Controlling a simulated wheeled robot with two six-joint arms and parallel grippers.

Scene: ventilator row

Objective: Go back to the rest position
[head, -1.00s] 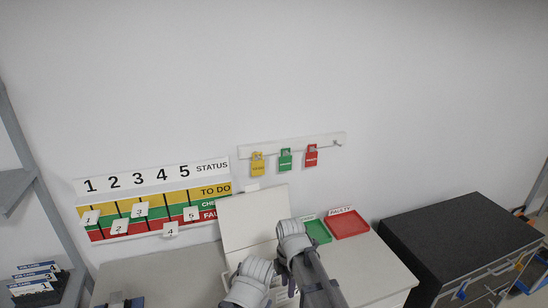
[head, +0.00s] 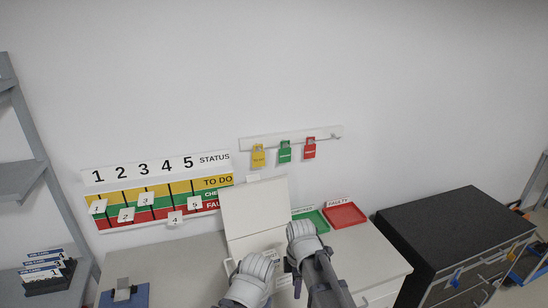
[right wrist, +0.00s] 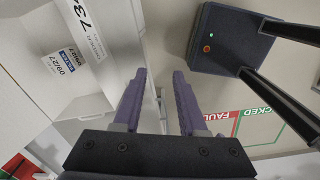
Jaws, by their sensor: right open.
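My right gripper (right wrist: 158,78) is open in the right wrist view, with nothing between its two fingers. In the head view my right wrist (head: 304,243) is in front of the white box with a raised lid (head: 256,210), and its fingers are hidden. My left gripper (head: 252,272) is to the left of it, low in front of the same box. Its fingers are hidden too, so I cannot tell what they do. In the right wrist view, the white box's inside with printed labels (right wrist: 70,60) lies to the left of the fingers.
A green tray (head: 325,228) and red tray (head: 362,221) lie right of the box. A dark device (right wrist: 232,38) is near my right fingers. The status board (head: 160,228) and padlock rail (head: 320,133) are on the wall. A black-topped cabinet (head: 450,232) stands right.

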